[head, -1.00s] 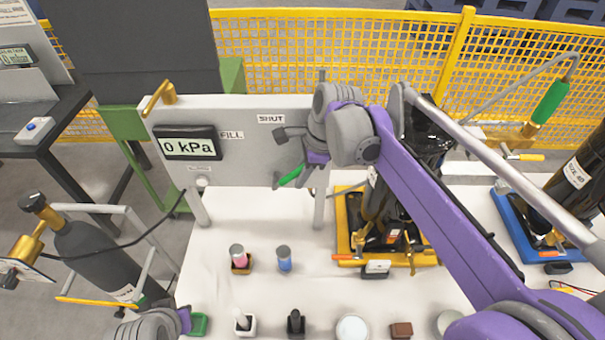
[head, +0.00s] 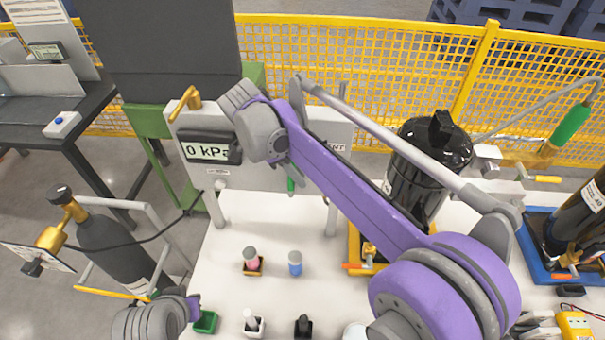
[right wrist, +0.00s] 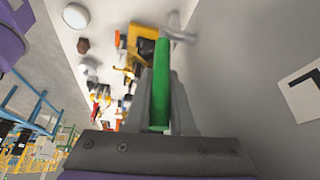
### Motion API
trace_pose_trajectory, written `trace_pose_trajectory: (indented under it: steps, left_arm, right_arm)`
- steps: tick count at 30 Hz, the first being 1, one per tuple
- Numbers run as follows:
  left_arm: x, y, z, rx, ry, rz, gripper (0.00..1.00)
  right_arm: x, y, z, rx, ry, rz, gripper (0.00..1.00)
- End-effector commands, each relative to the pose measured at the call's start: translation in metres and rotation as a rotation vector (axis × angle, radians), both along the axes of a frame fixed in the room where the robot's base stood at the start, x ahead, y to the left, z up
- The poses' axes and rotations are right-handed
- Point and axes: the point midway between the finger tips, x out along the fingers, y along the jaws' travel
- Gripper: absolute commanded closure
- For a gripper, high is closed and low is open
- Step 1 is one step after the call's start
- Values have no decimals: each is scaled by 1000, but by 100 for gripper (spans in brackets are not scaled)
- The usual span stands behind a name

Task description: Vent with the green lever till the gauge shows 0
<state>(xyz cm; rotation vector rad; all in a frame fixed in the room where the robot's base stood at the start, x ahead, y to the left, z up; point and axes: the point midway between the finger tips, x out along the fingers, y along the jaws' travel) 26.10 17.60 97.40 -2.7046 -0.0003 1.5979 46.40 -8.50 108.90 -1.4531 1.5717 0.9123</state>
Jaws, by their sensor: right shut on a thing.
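The gauge (head: 207,151) on the grey panel (head: 240,178) reads 0 kPa, its right end partly covered by my arm. The green lever (head: 291,183) shows as a short green end just below my right arm, under the panel's FILL/VENT area. In the right wrist view the green lever (right wrist: 161,88) runs between the two grey fingers of my right gripper (right wrist: 162,78), which is shut on it. In the head view the right fingers are hidden behind my arm. My left gripper (head: 192,306) is at the bottom left; its fingers cannot be seen.
A black tank (head: 428,150) stands behind my right arm by a yellow tray (head: 354,245). Pink (head: 251,257) and blue (head: 295,261) capped items stand on the white table (head: 225,270). A grey cylinder (head: 108,245) is at left, a blue tray (head: 538,255) at right.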

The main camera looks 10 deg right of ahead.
Motion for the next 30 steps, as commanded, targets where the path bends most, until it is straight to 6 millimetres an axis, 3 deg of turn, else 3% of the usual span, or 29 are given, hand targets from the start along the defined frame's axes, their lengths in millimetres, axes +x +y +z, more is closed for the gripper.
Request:
trace_pose_trajectory:
  steps: [18, 19, 24, 30]
  left_arm:
    - [0, 0, 0, 0, 0, 0, 100]
    - [0, 0, 0, 0, 0, 0, 100]
    - [0, 0, 0, 0, 0, 0, 100]
    - [0, 0, 0, 0, 0, 0, 100]
  right_arm:
    - [1, 4, 0, -40, 11, 1, 100]
    - [1, 4, 0, -40, 11, 1, 76]
    - [1, 4, 0, -41, 12, 0, 48]
    - [1, 4, 0, -41, 11, -1, 48]
